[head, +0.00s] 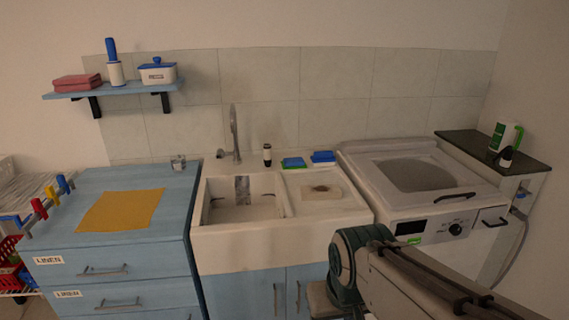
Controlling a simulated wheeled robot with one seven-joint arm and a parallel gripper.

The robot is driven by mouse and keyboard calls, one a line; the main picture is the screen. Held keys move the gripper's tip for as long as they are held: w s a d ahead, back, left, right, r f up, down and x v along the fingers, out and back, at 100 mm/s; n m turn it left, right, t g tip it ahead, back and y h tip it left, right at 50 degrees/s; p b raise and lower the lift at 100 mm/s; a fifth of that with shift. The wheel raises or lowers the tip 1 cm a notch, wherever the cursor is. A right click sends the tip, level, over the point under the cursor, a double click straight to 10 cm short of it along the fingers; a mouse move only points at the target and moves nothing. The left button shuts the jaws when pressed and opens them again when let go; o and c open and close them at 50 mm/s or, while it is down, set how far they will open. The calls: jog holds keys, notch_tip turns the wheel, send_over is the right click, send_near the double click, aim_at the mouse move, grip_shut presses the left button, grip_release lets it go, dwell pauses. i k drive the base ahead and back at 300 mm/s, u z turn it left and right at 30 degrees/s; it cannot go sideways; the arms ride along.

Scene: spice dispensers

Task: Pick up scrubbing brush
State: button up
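I cannot tell for certain which thing is the scrubbing brush. A small brown object (320,189) lies on the right, shallow part of the white sink (240,235); its shape is too small to read. A blue-handled object with a white lower part (113,62) stands upright on the blue wall shelf (125,89) and may be a lint roller or brush. My arm shows at the bottom right, in front of the sink cabinet and washing machine. My gripper is not visible.
Behind the sink are a faucet (234,135), a small dark bottle (267,155), a green item (293,163) and a blue item (322,157). A washing machine (420,190) stands right. An orange cloth (120,210) lies on the blue drawer unit (160,240).

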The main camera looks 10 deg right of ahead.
aim_at(325, 158)
jog(key=z, duration=0.55)
jog(key=i, duration=0.45)
jog(key=z, duration=0.8)
jog(key=i, duration=0.6)
jog(key=u, duration=0.55)
jog(key=i, duration=0.65)
jog(key=u, duration=0.8)
